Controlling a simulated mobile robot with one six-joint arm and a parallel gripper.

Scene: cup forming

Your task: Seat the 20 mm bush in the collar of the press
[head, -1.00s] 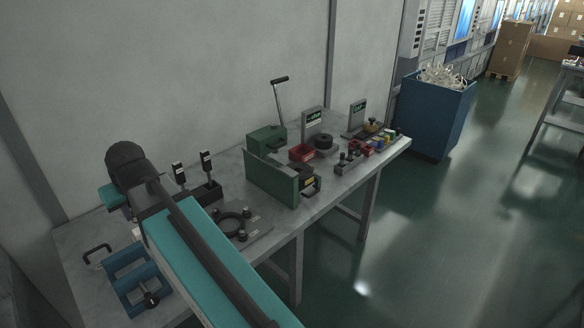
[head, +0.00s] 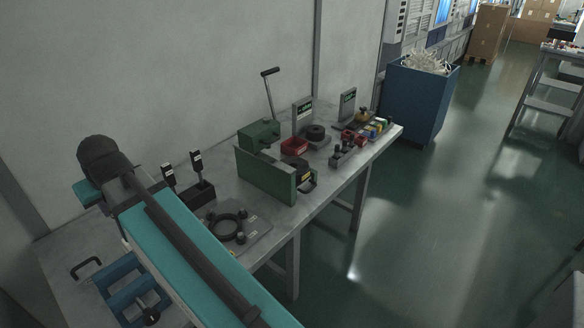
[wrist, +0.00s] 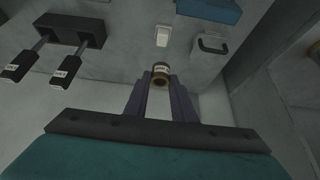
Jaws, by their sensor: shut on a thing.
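My gripper (wrist: 161,84) is shut on the bush (wrist: 160,76), a short brownish ring with a pale label and a dark bore, held between the fingertips in the wrist view. Its size marking is too small to read. In the head view the gripper and bush are out of sight, with my teal arm across the front. A green press (head: 266,175) with a raised lever stands mid-bench. I cannot make out its collar for certain. A black ring (head: 227,227) lies on a grey plate nearer to my arm, with small knobs around it. The bush is apart from both.
A black block (head: 198,195) with two tagged upright tools stands left of the press; it also shows in the wrist view (wrist: 68,30). A blue frame (head: 120,290) and a black handle (head: 87,268) sit at the near left. A red tray (head: 294,146) lies behind the press.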

